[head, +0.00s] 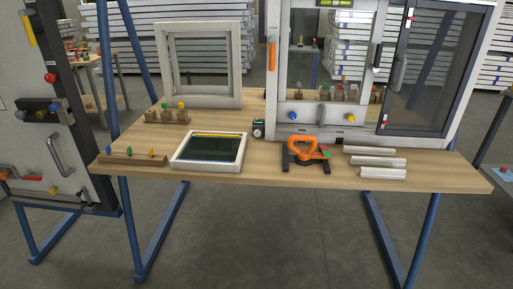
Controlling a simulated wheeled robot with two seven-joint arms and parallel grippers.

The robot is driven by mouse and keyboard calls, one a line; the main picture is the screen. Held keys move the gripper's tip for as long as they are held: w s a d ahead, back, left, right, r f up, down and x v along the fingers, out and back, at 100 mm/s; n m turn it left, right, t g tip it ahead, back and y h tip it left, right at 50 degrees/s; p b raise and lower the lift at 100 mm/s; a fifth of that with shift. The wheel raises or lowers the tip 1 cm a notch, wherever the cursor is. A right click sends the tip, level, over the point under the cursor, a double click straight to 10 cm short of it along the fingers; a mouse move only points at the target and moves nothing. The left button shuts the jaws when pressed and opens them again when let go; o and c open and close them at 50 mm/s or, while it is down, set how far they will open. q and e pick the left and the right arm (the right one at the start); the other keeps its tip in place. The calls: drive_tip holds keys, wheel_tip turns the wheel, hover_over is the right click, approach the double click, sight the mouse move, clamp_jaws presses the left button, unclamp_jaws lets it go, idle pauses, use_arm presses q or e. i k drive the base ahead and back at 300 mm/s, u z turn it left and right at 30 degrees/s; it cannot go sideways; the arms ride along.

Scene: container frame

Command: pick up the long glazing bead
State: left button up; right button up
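Three white bars that look like glazing beads lie side by side at the right front of the wooden table: a back bar (370,150), a middle bar (378,161) and a front bar (383,173). The front bar looks a little shorter than the other two. The back and middle bars look close in length, so I cannot tell which is the long glazing bead. Neither of my grippers is in view.
The table (270,180) has blue legs. An orange-handled tool (302,150) stands left of the bars. A white-framed pane (210,152) lies further left. A large window frame (325,130) with an open dark sash (425,70) stands behind. Bare wood shows right of the bars.

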sight(355, 160)
drive_tip(key=z, duration=2.2)
drive_tip(key=i, duration=1.6)
drive_tip(key=u, duration=1.75)
